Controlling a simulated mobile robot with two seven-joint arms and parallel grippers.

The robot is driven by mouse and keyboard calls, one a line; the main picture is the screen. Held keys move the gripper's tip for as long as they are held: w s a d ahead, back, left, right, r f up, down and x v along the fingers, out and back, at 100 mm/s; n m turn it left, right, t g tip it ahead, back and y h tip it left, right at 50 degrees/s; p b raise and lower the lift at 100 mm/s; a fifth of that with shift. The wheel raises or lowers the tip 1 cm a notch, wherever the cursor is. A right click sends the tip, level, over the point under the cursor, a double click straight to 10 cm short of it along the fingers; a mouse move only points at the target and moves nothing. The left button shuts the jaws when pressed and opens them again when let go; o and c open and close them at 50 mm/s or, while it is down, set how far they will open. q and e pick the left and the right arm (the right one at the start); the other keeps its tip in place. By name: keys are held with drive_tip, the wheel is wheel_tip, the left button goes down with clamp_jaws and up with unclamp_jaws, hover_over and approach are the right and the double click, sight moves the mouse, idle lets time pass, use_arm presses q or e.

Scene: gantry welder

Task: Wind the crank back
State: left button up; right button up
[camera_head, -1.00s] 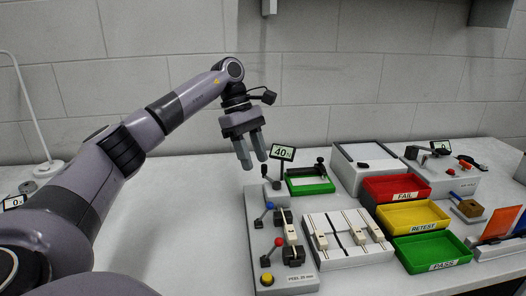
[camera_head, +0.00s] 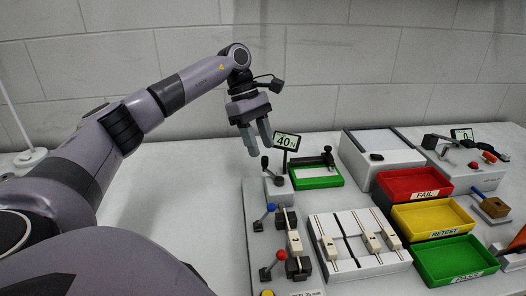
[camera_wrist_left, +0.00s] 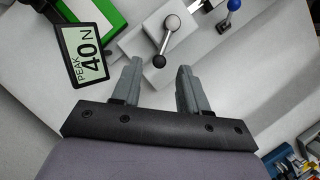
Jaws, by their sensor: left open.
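The crank (camera_head: 265,163) is a small arm with a black ball knob on a grey block at the far end of the tester bed. In the left wrist view the crank (camera_wrist_left: 165,42) shows a silver hub and a black knob, the knob lying in the picture between and just beyond my fingertips. My left gripper (camera_head: 259,149) is open and empty, with fingers pointing down near the crank; contact cannot be told. In the left wrist view its two fingers (camera_wrist_left: 160,68) stand apart. The display (camera_head: 286,141) beside the crank reads 40 N, marked PEAK in the wrist view. My right gripper is out of view.
Blue (camera_head: 271,207) and red (camera_head: 281,255) knobbed levers stand nearer on the bed. A green-based fixture (camera_head: 316,181) is right of the display. A white slotted rack (camera_head: 348,270) and red, yellow and green trays (camera_head: 452,258) lie further right.

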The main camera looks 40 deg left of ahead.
sight(264, 157)
use_arm(q)
drive_tip(key=shift+x, duration=1.55)
clamp_jaws()
